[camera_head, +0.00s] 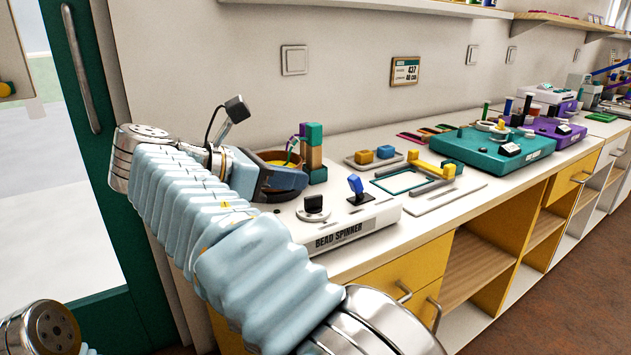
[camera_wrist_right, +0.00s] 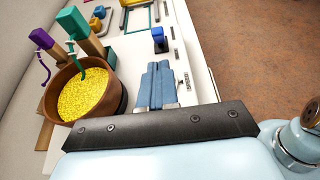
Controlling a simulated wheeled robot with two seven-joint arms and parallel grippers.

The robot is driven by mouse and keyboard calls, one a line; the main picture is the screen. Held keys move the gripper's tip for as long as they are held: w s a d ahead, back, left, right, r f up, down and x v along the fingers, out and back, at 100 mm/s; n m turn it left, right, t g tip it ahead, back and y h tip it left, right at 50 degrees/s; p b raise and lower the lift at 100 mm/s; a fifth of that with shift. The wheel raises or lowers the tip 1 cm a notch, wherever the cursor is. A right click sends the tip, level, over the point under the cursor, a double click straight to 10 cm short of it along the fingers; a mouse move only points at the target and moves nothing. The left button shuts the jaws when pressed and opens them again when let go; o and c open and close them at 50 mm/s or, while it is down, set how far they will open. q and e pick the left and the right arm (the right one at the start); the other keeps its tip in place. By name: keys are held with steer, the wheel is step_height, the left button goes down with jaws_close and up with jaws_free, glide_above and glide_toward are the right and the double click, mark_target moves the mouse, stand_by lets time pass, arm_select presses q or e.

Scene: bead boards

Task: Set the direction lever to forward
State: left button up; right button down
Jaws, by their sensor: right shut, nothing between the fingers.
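The bead spinner (camera_head: 385,218) is a white box with its name on the front edge. A blue lever (camera_head: 355,184) stands on a black base on its top, at the right; it also shows in the wrist view (camera_wrist_right: 158,36), just past my fingertips. I take it as the direction lever; no direction marks are readable. A black knob (camera_head: 313,206) sits left of it. My right gripper (camera_wrist_right: 157,68) is shut and empty over the spinner, apart from the lever. In the head view, my right gripper (camera_head: 298,182) is beside the bowl. My left gripper is out of view.
A brown bowl of yellow beads (camera_wrist_right: 88,98) is close left of my right gripper, with wooden blocks (camera_wrist_right: 85,40) capped purple and green behind it. A tray with blocks (camera_head: 375,160), a green frame (camera_head: 400,181) and a teal machine (camera_head: 480,150) lie farther right.

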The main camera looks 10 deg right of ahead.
mark_target(352, 186)
steer(key=b+x, duration=0.2)
steer(key=x, duration=0.7)
steer(key=shift+d, duration=0.1)
